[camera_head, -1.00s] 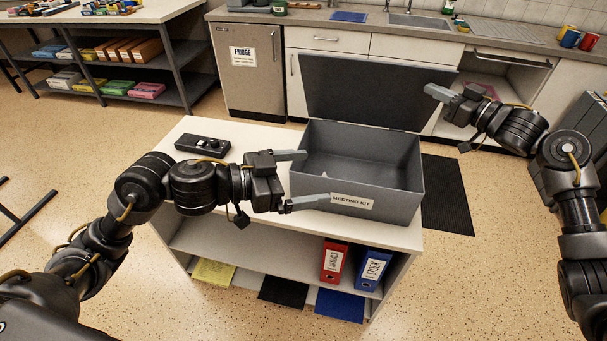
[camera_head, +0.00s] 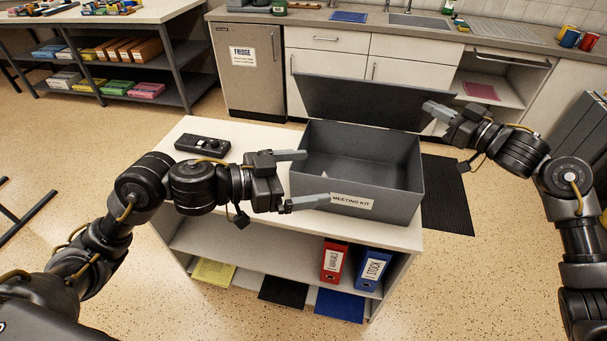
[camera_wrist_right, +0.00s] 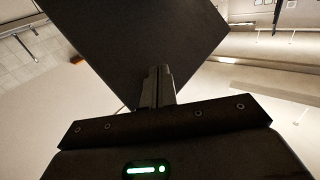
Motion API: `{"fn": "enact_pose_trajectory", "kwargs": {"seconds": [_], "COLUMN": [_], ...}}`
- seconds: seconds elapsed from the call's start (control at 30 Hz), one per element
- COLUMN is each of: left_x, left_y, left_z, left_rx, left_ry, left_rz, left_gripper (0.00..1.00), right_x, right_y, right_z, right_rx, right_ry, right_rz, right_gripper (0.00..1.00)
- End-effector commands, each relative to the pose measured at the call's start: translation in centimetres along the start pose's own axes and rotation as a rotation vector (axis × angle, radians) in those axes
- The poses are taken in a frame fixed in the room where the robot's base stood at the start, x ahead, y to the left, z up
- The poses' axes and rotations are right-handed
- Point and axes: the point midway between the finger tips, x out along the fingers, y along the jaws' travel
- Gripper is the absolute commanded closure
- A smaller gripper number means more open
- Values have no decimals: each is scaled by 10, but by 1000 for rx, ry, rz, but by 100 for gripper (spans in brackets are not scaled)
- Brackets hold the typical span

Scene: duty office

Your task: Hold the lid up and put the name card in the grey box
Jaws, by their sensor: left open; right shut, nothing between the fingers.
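The grey box (camera_head: 400,207), labelled "MEETING KIT", stands on the white table. Its dark lid (camera_head: 365,102) is raised and tilted along the back edge. My right gripper (camera_head: 432,109) is shut with nothing between its fingers, at the lid's right edge; I cannot tell whether it touches. The right wrist view shows its fingers (camera_wrist_right: 157,87) in front of the dark lid panel (camera_wrist_right: 140,35). My left gripper (camera_head: 316,178) is open and empty at the box's left side, fingertips over or beside the left wall.
A black device (camera_head: 202,146) lies at the table's back left. Red (camera_head: 334,262) and blue (camera_head: 371,268) binders stand on the shelf below. A kitchen counter (camera_head: 340,22) runs behind. The table's (camera_head: 245,138) back left is mostly clear.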

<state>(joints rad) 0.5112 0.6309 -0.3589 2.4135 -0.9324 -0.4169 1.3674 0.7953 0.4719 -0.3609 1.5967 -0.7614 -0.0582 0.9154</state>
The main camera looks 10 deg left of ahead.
Motion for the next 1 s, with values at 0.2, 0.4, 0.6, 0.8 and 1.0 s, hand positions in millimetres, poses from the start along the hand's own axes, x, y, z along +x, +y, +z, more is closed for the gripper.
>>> {"fn": "enact_pose_trajectory", "kwargs": {"seconds": [0.2,0.4,0.6,0.8,1.0], "left_x": [0,0,0,0,0], "left_y": [0,0,0,0,0], "left_z": [0,0,0,0,0], "left_rx": [0,0,0,0,0], "left_ry": [0,0,0,0,0], "left_rz": [0,0,0,0,0], "left_gripper": [0,0,0,0,0], "right_x": [-2,-2,-11,-18,-20], "right_y": [-1,-2,-14,-23,-26], "right_z": [0,2,13,22,25], "right_rx": [-1,0,0,0,-1], "right_ry": [2,2,1,2,2], "right_rz": [1,1,0,0,0], "right_gripper": [100,100,100,100,100]}}
